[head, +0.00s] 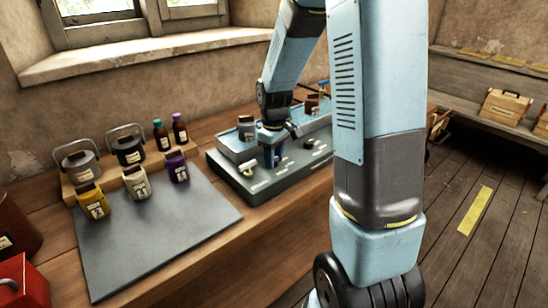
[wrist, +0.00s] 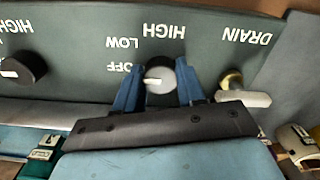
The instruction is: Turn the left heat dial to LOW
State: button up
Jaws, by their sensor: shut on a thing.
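The left heat dial (wrist: 160,72) is a round grey knob with a pale pointer mark in the wrist view. Its panel (wrist: 75,60) carries the labels HIGH, LOW and OFF, which appear upside down. The pointer mark faces left in the picture, towards the OFF label and away from LOW. My gripper (wrist: 158,84) has its two blue fingers shut on opposite sides of the dial. In the head view my gripper (head: 271,154) is at the front of the grey machine (head: 262,187), and the dial is hidden there.
A brass drain tap (wrist: 232,80) sits beside the dial under the DRAIN label. A second, black dial (wrist: 24,68) is at the left of the wrist view.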

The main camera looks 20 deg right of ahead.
jog(key=shift+m, duration=0.3)
jog(key=m, duration=0.4)
jog(key=shift+a, duration=0.1)
jog(key=shift+m, duration=2.1)
jog(key=o, duration=1.1)
jog(key=shift+c, duration=0.2)
notch_tip(320, 180, up, 14)
